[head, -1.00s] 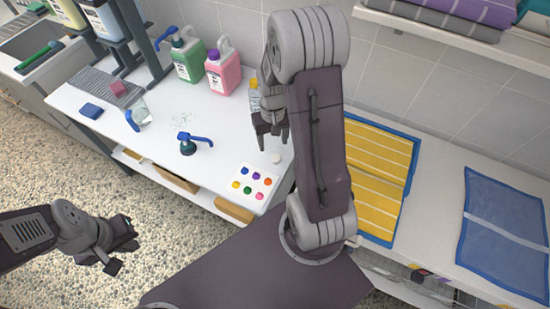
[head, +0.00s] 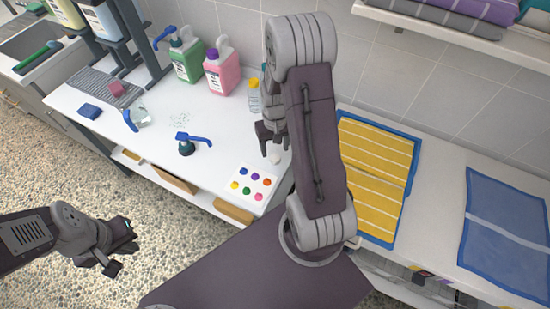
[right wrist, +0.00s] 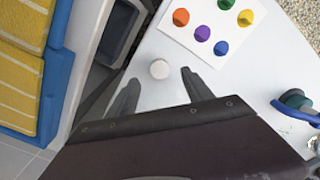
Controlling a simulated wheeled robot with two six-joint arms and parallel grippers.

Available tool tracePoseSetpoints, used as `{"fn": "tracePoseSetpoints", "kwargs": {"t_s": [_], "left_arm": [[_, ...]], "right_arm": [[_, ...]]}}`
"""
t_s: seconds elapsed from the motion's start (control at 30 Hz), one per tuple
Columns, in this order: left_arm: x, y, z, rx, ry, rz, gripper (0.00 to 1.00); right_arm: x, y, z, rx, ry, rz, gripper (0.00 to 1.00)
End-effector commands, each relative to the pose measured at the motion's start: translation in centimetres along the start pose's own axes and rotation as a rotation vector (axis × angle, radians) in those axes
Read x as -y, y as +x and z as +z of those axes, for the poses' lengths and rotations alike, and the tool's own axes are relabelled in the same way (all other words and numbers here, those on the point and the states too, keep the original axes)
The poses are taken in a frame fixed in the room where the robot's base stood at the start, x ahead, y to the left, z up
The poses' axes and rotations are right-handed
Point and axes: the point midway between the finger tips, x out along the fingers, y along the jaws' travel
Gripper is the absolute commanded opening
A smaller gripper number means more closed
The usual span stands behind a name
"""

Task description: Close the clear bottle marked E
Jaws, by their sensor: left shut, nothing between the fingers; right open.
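A clear bottle with a yellow top (head: 254,98) stands on the white counter, partly behind my right arm. Another clear bottle (head: 141,115) with a blue part lies near the left of the counter. I cannot read an E on either. A small round white cap (head: 275,159) lies on the counter; the right wrist view shows it (right wrist: 159,69) just beyond and between the fingertips. My right gripper (right wrist: 160,84) is open and empty, pointing down over the counter beside the cap. My left gripper (head: 124,247) is shut and empty, over the floor.
A card with coloured dots (head: 252,182) lies near the front edge. Green (head: 187,60) and pink (head: 220,72) jugs stand at the back. A yellow towel (head: 372,175) lies at the right.

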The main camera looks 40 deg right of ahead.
Motion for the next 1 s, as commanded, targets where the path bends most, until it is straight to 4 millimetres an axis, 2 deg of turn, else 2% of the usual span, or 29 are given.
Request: {"fn": "tracePoseSetpoints", "kwargs": {"t_s": [0.07, 0.3, 0.4, 0.77, 0.87, 0.9, 1.0], "left_arm": [[0.0, 0.0, 0.0, 0.000, 0.000, 0.000, 0.00], [0.0, 0.2, 0.0, 0.000, 0.000, 0.000, 0.00], [0.0, 0.3, 0.0, 0.000, 0.000, 0.000, 0.00], [0.0, 0.3, 0.0, 0.000, 0.000, 0.000, 0.00], [0.0, 0.3, 0.0, 0.000, 0.000, 0.000, 0.00], [0.0, 0.3, 0.0, 0.000, 0.000, 0.000, 0.00], [0.0, 0.3, 0.0, 0.000, 0.000, 0.000, 0.00]], "right_arm": [[0.0, 0.3, 0.0, 0.001, 0.000, 0.000, 0.59], [-0.1, 4.2, 0.1, 0.004, 0.000, 0.000, 0.59], [-0.1, 5.0, 0.1, 0.002, 0.000, 0.000, 0.59], [-0.1, 5.2, 0.1, 0.000, 0.000, 0.000, 0.59], [-0.1, 5.2, 0.1, 0.000, 0.000, 0.000, 0.34], [-0.1, 5.2, 0.1, 0.000, 0.000, 0.000, 0.23], [-0.1, 5.2, 0.1, 0.000, 0.000, 0.000, 0.00]]}}
